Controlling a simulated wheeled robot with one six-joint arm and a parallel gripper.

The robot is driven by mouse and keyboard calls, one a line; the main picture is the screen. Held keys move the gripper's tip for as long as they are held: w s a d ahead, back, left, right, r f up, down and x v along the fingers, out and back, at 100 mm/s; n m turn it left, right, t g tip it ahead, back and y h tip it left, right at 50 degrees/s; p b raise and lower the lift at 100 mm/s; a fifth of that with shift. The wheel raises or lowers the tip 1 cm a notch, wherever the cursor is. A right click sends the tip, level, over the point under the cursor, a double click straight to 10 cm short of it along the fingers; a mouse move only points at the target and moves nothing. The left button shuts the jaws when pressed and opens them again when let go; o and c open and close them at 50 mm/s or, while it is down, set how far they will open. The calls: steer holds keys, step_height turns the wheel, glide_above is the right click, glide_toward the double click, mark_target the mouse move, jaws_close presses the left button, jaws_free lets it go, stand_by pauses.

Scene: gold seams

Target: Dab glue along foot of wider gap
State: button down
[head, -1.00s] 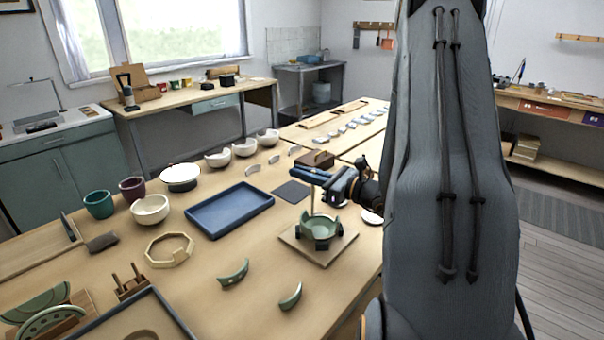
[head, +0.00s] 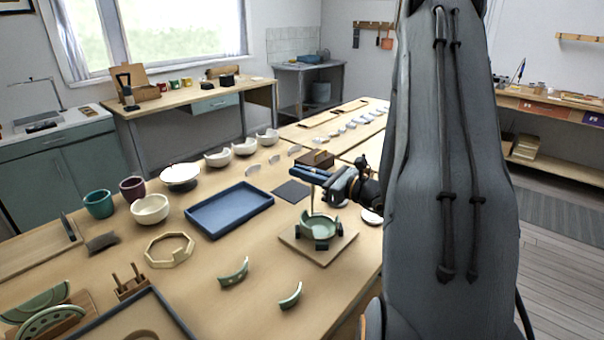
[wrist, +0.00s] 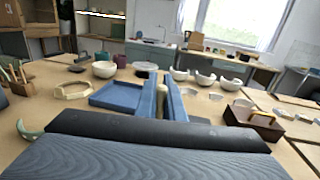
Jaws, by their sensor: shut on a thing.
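The green bowl (head: 320,235) sits on a square wooden board (head: 340,246), with dark blocks around its foot. Its rim is broken, with openings in the wall; I cannot tell from here which gap is wider. My gripper (head: 310,175) is just above the bowl's back left edge, its blue fingers shut on a thin pale stick (head: 311,200) that points down to the bowl. The stick's tip is too small to tell whether it touches. In the wrist view the stick (wrist: 160,100) shows between the fingers; the bowl is out of sight there. No glue can be made out.
Two loose green shards (head: 235,272) (head: 291,296) lie in front of the board. A blue tray (head: 230,210), a dark mat (head: 292,192) and a brown box with a handle (head: 318,158) lie nearby. A pale octagonal ring (head: 170,250) is further left. Bare table surrounds the shards.

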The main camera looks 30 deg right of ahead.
steer(key=shift+r, duration=0.15)
step_height(320, 180, up, 8)
steer(key=p, duration=0.5)
stand_by(0.5)
steer(key=shift+s+f, duration=0.1)
steer(key=shift+f, duration=0.1)
stand_by(0.6)
